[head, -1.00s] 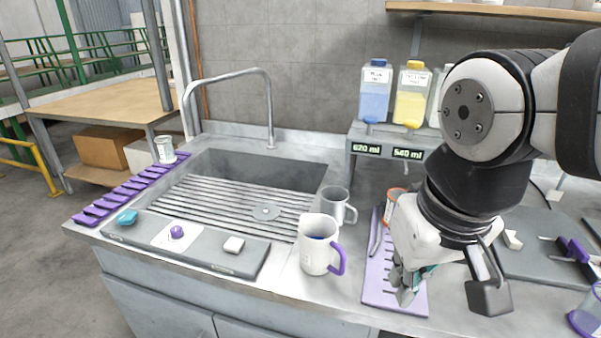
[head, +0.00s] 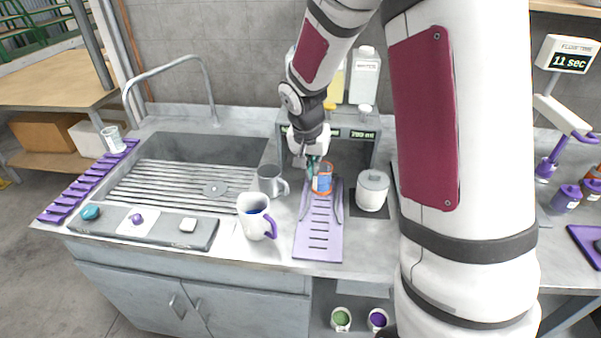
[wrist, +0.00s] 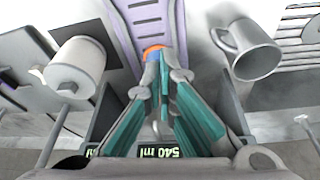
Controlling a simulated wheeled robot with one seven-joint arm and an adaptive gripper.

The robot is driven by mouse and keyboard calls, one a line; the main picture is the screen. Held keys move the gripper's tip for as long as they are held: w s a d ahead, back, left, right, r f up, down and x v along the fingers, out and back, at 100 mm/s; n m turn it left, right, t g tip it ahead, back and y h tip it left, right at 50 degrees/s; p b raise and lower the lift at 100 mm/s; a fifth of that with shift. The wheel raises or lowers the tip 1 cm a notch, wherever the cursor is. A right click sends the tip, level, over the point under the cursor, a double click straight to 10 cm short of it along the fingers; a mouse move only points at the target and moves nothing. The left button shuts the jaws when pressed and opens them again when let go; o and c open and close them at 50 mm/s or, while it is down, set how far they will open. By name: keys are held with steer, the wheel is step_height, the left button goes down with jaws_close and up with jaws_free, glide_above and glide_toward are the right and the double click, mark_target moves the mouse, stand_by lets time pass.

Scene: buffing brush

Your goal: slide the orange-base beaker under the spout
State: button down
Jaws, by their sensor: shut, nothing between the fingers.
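The orange-base beaker (head: 322,180), with orange ends and a blue patch, stands at the far end of the purple slotted board (head: 318,238). My gripper (head: 312,164) is shut and empty, pointing down at the beaker's far left side. In the wrist view my fingertips (wrist: 163,78) are close together, and the beaker's orange part (wrist: 153,50) shows just past them. I cannot tell whether they touch it. The dispenser stand (head: 357,132) is behind, with bottles on top. My arm hides part of it, and the spout over the board is not clearly visible.
A grey mug (head: 271,181) stands left of the board, and a white mug with a purple handle (head: 255,216) is nearer the front. A white lidded jar (head: 373,191) stands close on the right. The sink (head: 190,175) is farther left.

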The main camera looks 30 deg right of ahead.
mark_target(319, 189)
steer(key=shift+m, duration=0.4)
steer(key=p+x, duration=0.2)
steer(key=x, duration=1)
steer(key=shift+w+d+f, duration=0.1)
steer(key=shift+f, duration=0.15)
steer(key=shift+w+d+f+b, duration=0.15)
steer(key=shift+w+d+b, duration=0.55)
steer(key=shift+w+d, duration=0.2)
steer(key=shift+r, duration=0.25)
